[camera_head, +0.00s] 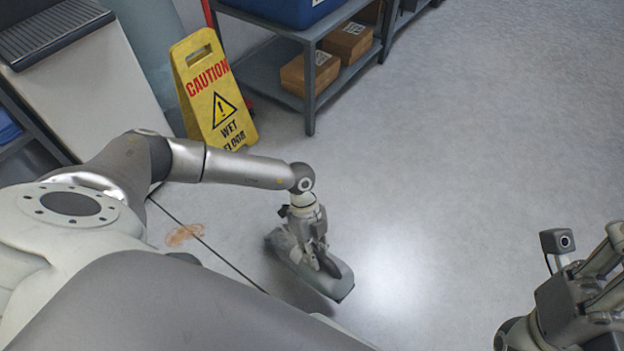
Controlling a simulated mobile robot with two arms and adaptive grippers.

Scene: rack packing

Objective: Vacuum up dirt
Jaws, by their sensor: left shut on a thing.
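A brownish patch of dirt (185,234) lies on the floor left of centre, close to my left arm. My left gripper (318,258) points down and is shut on a grey handheld vacuum (338,288). The vacuum is low over the floor, to the right of the dirt and apart from it; I cannot tell whether it touches the floor. The gripper hides part of the vacuum's top. My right gripper (598,285) is at the lower right, partly cut off by the frame edge, away from the dirt and the vacuum. Its finger opening is unclear.
A yellow wet-floor caution sign (213,92) stands behind my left arm. A grey shelf rack (309,95) with cardboard boxes (310,72) and a blue bin (290,8) is at the top. A thin dark line (215,252) crosses the floor beside the dirt. The floor at right is clear.

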